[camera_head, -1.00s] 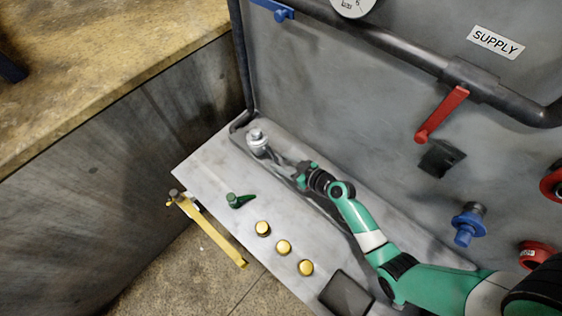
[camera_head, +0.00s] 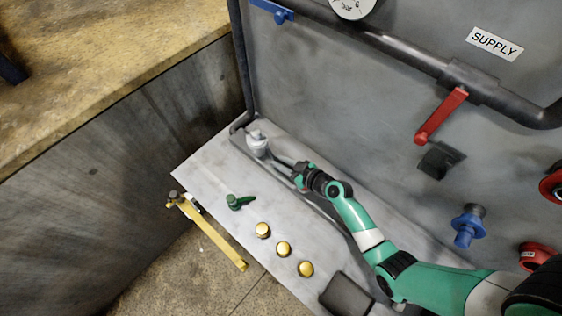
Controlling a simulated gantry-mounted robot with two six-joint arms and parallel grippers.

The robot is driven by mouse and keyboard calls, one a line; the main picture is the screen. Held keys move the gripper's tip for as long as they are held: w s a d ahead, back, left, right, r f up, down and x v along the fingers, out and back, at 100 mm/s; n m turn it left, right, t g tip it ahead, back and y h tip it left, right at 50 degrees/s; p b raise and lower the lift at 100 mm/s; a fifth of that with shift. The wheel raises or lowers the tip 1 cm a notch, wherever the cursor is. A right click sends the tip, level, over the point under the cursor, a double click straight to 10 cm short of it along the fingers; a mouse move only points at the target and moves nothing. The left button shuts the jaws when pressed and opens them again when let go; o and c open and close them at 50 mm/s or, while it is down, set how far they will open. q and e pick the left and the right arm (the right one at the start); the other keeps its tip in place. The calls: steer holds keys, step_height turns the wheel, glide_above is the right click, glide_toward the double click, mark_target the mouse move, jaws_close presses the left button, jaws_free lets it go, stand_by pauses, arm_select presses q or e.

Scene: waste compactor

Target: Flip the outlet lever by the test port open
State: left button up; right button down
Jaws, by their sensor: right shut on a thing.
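A silver round fitting (camera_head: 257,144) stands at the far left end of the metal shelf. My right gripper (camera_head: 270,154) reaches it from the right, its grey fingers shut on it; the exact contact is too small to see. A green lever (camera_head: 240,202) sits on the shelf, left of the gripper and apart from it. A yellow lever (camera_head: 212,232) hangs along the shelf's front edge. A red lever (camera_head: 441,116) hangs from the pipe under the SUPPLY label (camera_head: 495,43). A blue lever (camera_head: 272,10) is at the top. No outlet or test port label is readable. My left gripper is not in view.
Several brass caps (camera_head: 284,248) line the shelf's front, with a dark square pad (camera_head: 346,296) at right. The wall carries a black bracket (camera_head: 440,160), a blue valve (camera_head: 467,226) and a gauge (camera_head: 352,6). A yellowish counter (camera_head: 95,75) stands at left.

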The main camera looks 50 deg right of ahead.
mark_target(273, 157)
step_height(273, 157, up, 4)
steer(key=g+p, duration=0.5)
steer(key=p, duration=0.8)
steer(key=shift+s+r, duration=0.1)
steer(key=shift+r+g+p, duration=0.25)
steer(key=shift+g+p, duration=0.3)
steer(key=shift+g, duration=0.3)
steer(key=shift+r+g+p, duration=0.25)
steer(key=shift+g+p, duration=0.3)
steer(key=shift+g, duration=0.3)
steer(key=c, duration=0.7)
jaws_free()
